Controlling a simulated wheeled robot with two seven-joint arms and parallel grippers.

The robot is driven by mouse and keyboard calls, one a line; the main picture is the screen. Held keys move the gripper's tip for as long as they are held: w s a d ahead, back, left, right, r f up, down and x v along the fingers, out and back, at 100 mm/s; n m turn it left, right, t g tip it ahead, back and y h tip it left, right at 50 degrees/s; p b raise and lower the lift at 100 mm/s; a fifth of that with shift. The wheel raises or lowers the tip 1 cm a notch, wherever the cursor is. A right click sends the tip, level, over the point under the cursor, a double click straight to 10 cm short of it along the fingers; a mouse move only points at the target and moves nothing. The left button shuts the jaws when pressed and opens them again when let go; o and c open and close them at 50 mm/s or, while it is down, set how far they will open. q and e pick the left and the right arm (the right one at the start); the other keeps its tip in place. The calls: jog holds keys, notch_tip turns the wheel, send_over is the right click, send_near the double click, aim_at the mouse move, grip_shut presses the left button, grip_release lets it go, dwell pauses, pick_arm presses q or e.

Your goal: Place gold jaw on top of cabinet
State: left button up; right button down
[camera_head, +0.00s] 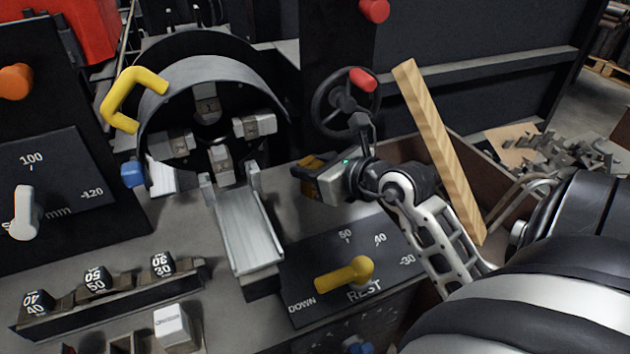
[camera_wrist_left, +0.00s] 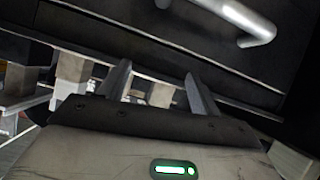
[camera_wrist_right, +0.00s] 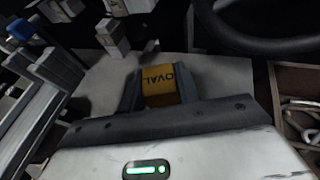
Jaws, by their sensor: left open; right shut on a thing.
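In the head view the gold jaw (camera_head: 312,163) is mostly hidden by the gripper, above the grey cabinet top (camera_head: 285,222), right of the silver channel. I cannot tell whether it touches the surface. My left gripper (camera_wrist_left: 158,90) is open and empty in the left wrist view, near a dark panel with a silver handle. It is out of the head view.
A round chuck (camera_head: 210,110) with several silver jaws stands at the back left. A silver channel (camera_head: 243,228) runs toward the front. A black handwheel (camera_head: 335,105) and a wooden bar (camera_head: 440,150) are near my right arm. Numbered blocks (camera_head: 95,280) sit on a rack at front left.

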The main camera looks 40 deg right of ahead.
pick_arm(q)
jog(key=shift+f+b, duration=0.2)
jog(key=shift+b, duration=0.15)
jog(key=shift+w+f+b, duration=0.1)
jog(key=shift+f+b, duration=0.2)
jog(key=shift+b, duration=0.1)
pick_arm(e)
jog(key=f, duration=0.1)
jog(key=w+d+f, duration=0.1)
jog(key=f, duration=0.1)
jog(key=d+f, duration=0.1)
jog(key=f, duration=0.1)
jog(key=shift+w+d+f, duration=0.1)
jog(key=shift+w+f, duration=0.15)
jog(key=shift+w, duration=0.05)
jog(key=shift+f, duration=0.35)
pick_arm(q)
jog(key=shift+r, duration=0.1)
pick_arm(e)
jog(key=shift+f, duration=0.1)
jog(key=c, duration=1)
grip_release()
jog(key=shift+f, duration=0.1)
